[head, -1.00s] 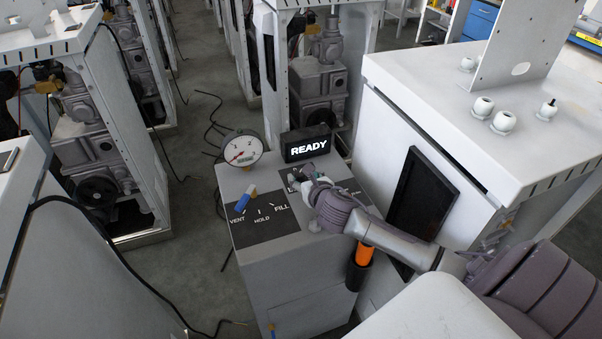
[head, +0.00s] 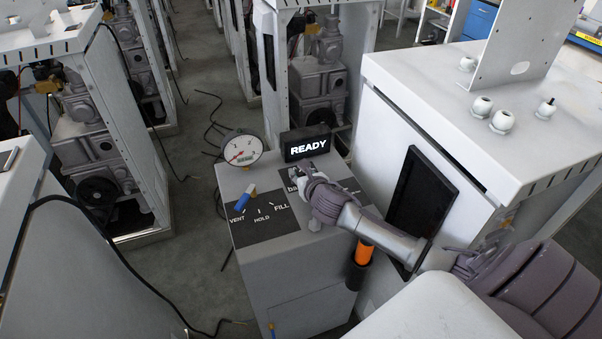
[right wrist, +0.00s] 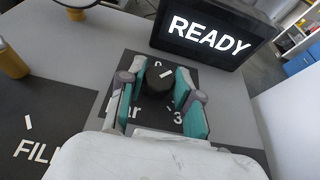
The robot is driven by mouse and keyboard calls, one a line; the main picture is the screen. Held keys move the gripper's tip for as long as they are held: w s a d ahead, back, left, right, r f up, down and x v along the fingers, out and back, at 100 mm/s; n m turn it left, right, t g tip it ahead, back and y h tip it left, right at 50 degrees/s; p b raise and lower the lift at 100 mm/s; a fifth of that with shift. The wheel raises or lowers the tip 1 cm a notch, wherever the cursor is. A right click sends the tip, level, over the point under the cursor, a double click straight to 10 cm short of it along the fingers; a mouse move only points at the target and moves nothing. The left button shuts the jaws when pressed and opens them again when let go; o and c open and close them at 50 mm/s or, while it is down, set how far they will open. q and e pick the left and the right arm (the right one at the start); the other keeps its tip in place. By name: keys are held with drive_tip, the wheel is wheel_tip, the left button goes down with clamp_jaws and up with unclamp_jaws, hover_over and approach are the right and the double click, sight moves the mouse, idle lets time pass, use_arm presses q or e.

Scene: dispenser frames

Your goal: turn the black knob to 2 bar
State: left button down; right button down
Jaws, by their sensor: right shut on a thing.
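The black knob (right wrist: 159,80) sits on a dark label plate on top of the grey console, with a white mark on its top pointing to the upper right in the right wrist view. My right gripper (head: 295,180) is shut on the knob from above; in the wrist view its teal fingers (right wrist: 160,88) lie on either side of it. A "3" and part of "bar" show on the plate; other markings are hidden by the fingers. In the head view my gripper hides most of the knob. My left gripper is not in view.
A round gauge (head: 243,150) stands at the console's back left, its red needle at the lower left. A display (head: 308,144) reads READY. A blue-handled lever (head: 244,198) sits by VENT, HOLD and FILL. A white cabinet (head: 440,120) stands close on the right.

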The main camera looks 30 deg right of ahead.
drive_tip(key=shift+a+m+h, duration=0.1)
drive_tip(key=shift+m+h, duration=0.2)
drive_tip(key=shift+a+r+m+h+p, duration=0.1)
drive_tip(key=shift+m+h+p, duration=0.4)
drive_tip(key=shift+h+p, duration=0.1)
drive_tip(key=m+g+h+p, duration=0.1)
drive_tip(key=m+g+h, duration=0.1)
drive_tip(key=m+h, duration=0.1)
drive_tip(key=shift+w+a+p, duration=0.1)
drive_tip(key=shift+w+p, duration=0.05)
drive_tip(key=shift+p, duration=0.2)
drive_tip(key=shift+a+m+g+h+p, duration=0.1)
drive_tip(key=shift+m+g+h+p, duration=0.25)
drive_tip(key=shift+m+g+h, duration=0.75)
drive_tip(key=shift+w+m+g+h, duration=0.1)
drive_tip(key=shift+m+g+h, duration=0.65)
drive_tip(key=shift+m, duration=0.35)
drive_tip(key=c, duration=0.8)
unclamp_jaws()
